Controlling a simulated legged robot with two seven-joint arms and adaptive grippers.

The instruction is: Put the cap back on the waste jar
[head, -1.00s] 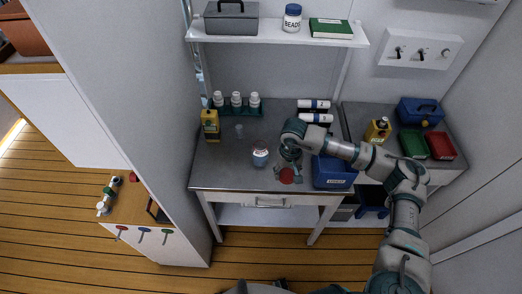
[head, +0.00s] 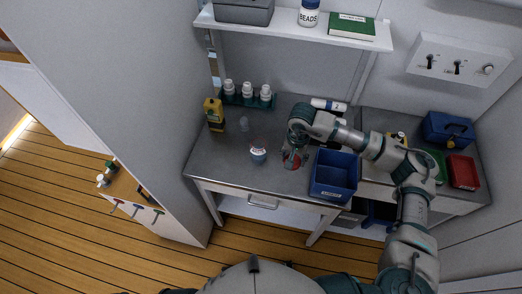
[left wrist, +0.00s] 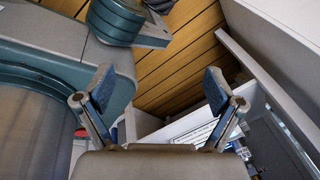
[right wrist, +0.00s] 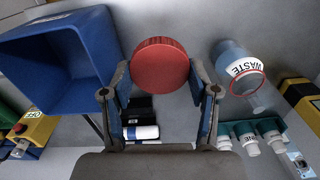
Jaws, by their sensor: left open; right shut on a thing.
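The red cap (head: 291,162) is between the fingers of my right gripper (head: 294,158), low over the workbench; I cannot tell if it touches the top. In the right wrist view the round red cap (right wrist: 160,64) sits between the fingertips of the shut right gripper (right wrist: 159,88). The waste jar (head: 258,153) stands uncapped on the bench, left of the cap. The right wrist view shows the clear jar (right wrist: 236,60) with its WASTE label and a red ring. My left gripper (left wrist: 159,90) is open and empty, above the floor beside the bench; the head view does not show it.
A blue bin (head: 333,176) stands right of my right gripper. The bench front (head: 225,170) left of the jar is clear.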

